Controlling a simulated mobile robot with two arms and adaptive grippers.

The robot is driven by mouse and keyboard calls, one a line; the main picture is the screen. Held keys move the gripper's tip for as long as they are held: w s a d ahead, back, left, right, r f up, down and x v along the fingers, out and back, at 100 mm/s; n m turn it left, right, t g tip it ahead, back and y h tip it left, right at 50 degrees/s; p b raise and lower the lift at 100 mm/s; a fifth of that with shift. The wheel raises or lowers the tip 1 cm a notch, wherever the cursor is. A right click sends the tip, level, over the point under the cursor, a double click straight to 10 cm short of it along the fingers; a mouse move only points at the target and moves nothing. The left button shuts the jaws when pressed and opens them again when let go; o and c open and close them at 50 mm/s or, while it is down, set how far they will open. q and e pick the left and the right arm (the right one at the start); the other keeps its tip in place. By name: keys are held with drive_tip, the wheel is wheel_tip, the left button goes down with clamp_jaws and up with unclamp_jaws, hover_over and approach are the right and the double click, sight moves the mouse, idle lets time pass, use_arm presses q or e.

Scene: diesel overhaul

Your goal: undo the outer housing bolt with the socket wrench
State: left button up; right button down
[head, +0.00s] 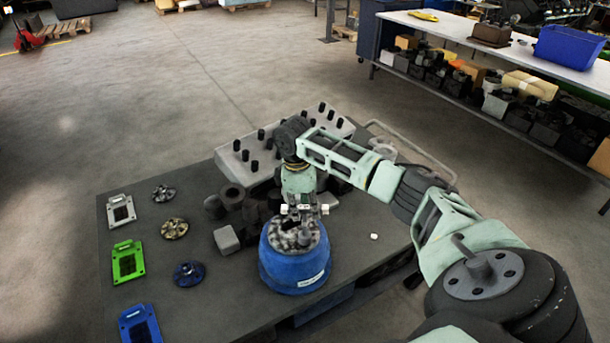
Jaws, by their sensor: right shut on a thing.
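A round blue housing (294,273) with a white label stands on the dark table, its top filled with grey metal parts. My right gripper (305,211) points down just above this top and is shut on a small grey tool, which looks like the socket wrench (305,236). The tool reaches down to the parts in the housing. I cannot tell whether its end sits on a bolt head. The outer housing bolt cannot be made out at this size. My left gripper is not in view.
The dark table (190,315) also holds green, blue and grey frames, several round flanged parts and dark blocks left of the housing. A pale engine block (242,160) with black studs stands behind. A small white piece (374,236) lies right of the housing.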

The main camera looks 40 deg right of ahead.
drive_tip(key=shift+d, duration=0.1)
drive_tip(key=shift+f, duration=0.9)
drive_tip(key=shift+r, duration=0.75)
drive_tip(key=m, duration=0.6)
drive_tip(key=shift+y, duration=0.3)
